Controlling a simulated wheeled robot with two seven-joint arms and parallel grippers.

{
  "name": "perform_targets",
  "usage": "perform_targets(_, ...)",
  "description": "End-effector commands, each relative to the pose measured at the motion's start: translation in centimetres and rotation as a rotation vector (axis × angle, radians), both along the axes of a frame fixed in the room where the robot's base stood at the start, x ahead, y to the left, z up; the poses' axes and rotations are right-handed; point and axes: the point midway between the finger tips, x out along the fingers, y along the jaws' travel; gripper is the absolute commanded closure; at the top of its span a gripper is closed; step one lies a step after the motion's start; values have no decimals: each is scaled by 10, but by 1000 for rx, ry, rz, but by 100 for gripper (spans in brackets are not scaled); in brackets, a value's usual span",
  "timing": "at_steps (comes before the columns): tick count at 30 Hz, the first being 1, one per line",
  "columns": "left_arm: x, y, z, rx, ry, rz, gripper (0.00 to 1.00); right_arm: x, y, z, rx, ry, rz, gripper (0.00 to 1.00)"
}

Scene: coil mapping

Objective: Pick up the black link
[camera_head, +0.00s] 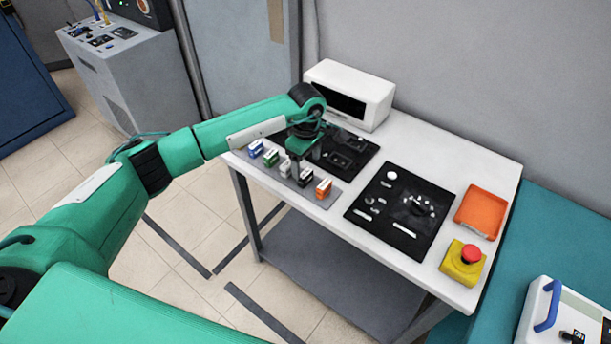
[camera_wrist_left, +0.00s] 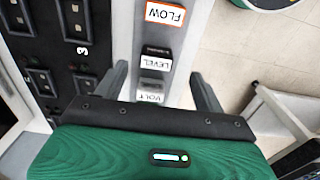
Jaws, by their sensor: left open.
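The black link (camera_head: 306,176) stands in a row of small coloured links on the grey strip at the table's front left edge. In the left wrist view the black link (camera_wrist_left: 156,53) carries a white LEVEL label and lies just ahead of the fingertips. My left gripper (camera_head: 305,158) is above the row. In the left wrist view my left gripper (camera_wrist_left: 158,72) is open, one finger to each side of the row, with nothing held. The white-grey VOLT link (camera_wrist_left: 150,92) shows between the fingers. My right gripper is out of view.
The orange FLOW link (camera_head: 323,188) neighbours the black one; green (camera_head: 270,157) and blue (camera_head: 255,149) links stand at the other end. A black panel (camera_head: 345,152) lies behind the row, another (camera_head: 400,210) to its right. An orange tray (camera_head: 481,212) and a red button (camera_head: 471,255) are farther right.

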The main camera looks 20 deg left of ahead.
Motion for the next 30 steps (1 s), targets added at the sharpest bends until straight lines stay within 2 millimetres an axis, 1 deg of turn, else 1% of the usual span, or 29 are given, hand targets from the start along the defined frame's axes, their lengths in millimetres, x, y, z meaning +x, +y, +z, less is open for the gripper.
perform_targets(1, 1, 1, -2, 0, 3, 1, 29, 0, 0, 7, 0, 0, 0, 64)
perform_targets(4, 4, 3, -15, 0, 5, 1, 29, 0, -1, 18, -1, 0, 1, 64)
perform_targets(6, 6, 5, -26, 0, 6, 2, 29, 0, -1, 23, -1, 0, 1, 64)
perform_targets(10, 6, 4, -42, -2, 4, 0, 29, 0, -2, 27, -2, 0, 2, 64)
perform_targets(13, 7, 4, -46, -2, 1, -1, 29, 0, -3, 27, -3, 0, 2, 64)
perform_targets(18, 7, 4, -47, -1, 0, -1, 29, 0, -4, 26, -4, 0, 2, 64)
perform_targets(19, 7, 4, -47, -1, 0, -1, 31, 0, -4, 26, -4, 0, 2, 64)
perform_targets(23, 7, 4, -47, -1, 0, -1, 57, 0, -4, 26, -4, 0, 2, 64)
perform_targets(24, 7, 4, -47, -1, 0, -1, 64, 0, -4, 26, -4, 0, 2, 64)
perform_targets(26, 7, 4, -47, -1, 0, -1, 76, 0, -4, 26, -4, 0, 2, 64)
perform_targets(27, 7, 4, -47, -1, 0, -1, 78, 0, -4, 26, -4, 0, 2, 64)
perform_targets(30, 7, 4, -47, -1, 0, -1, 78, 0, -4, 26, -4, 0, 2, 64)
